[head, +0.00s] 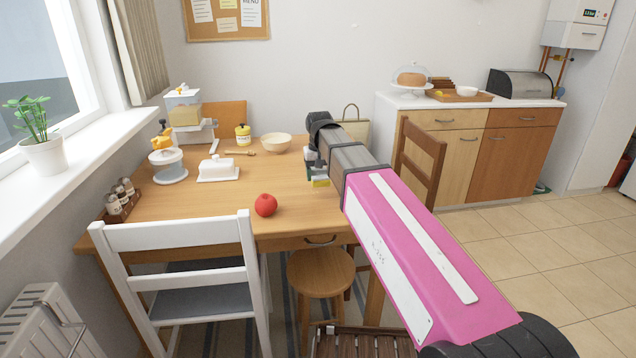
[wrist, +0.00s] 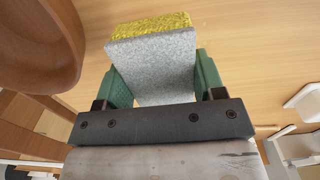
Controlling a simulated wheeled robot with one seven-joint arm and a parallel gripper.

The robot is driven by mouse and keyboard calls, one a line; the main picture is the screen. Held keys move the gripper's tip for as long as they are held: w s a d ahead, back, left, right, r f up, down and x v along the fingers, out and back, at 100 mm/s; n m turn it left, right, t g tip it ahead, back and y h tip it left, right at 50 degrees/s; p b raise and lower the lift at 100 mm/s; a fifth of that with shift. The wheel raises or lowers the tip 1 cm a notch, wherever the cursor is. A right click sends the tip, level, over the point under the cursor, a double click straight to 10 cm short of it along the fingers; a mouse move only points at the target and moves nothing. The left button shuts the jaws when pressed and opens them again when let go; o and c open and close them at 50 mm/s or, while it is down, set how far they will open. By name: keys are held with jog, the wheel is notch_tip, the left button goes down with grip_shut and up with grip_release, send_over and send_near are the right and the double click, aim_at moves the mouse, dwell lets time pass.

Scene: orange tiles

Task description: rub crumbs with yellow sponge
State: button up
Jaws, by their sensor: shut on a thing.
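The sponge, a grey block with a rough yellow face (wrist: 150,26), sits between the two green finger pads of my gripper (wrist: 155,80) in the wrist view. My gripper is shut on it, and the yellow face points away from the palm. In the head view my gripper (head: 314,165) is over the right side of the wooden table (head: 190,205), and a bit of the yellow sponge (head: 320,182) shows below it. Whether the sponge touches the tabletop I cannot tell. I cannot make out any crumbs in either view.
A red apple (head: 266,205), white butter dish (head: 218,169) and yellow jar (head: 243,134) stand on the table. A chair (head: 420,160) is at the right. The table's front middle is mostly clear.

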aim_at(319, 172)
jog(key=shift+r, duration=1.55)
